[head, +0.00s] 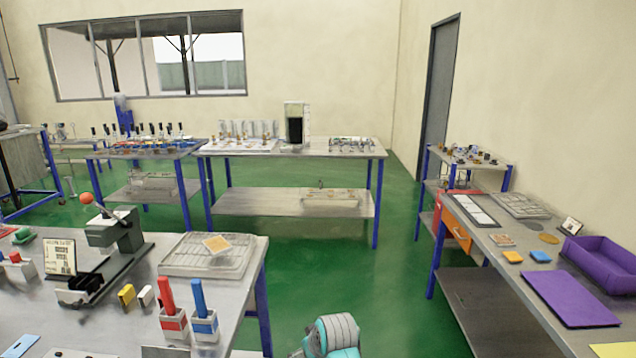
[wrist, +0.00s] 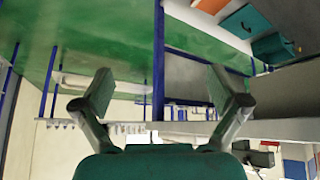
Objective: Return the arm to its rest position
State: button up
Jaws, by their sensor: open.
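My gripper (wrist: 165,90) shows in the wrist view with its two dark green fingers spread wide apart. It is open, and nothing is between the fingers. The wrist view looks upside down, with green floor at the top and table legs behind the fingers. In the head view only a grey and teal part of my arm shows at the bottom centre, in the gap between the left and right tables. The gripper itself is not visible in the head view.
A left workbench (head: 225,290) carries a press, a tray and red and blue handled tools. A right table (head: 490,240) carries a purple bin (head: 600,256) and purple panel (head: 570,298). A back table (head: 340,153) stands beyond. Green floor (head: 320,270) is clear between them.

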jog(key=s+d+f+m+t, duration=0.2)
jog(key=s+d+f, duration=0.6)
jog(key=s+f, duration=0.5)
jog(key=s+d+f+m+t+h, duration=0.1)
jog(key=s+d+f, duration=0.15)
jog(key=s, duration=0.55)
jog(key=s+d+f+m+t, duration=0.1)
jog(key=s+d, duration=0.3)
jog(key=s, duration=0.4)
jog(key=s+d+r+t+h, duration=0.1)
jog(key=s+d+r, duration=0.15)
jog(key=s, duration=0.55)
jog(key=s+d+r+t, duration=0.1)
jog(key=s+d+r, duration=0.15)
jog(key=s, duration=0.55)
jog(key=s+d+r+m+t+h, duration=0.1)
jog(key=s+r+m+t, duration=0.1)
jog(key=s+r, duration=1.1)
notch_tip(320, 180, up, 4)
jog(key=shift+s+f+t, duration=0.2)
jog(key=shift+s+t, duration=0.1)
jog(key=shift+t, duration=0.1)
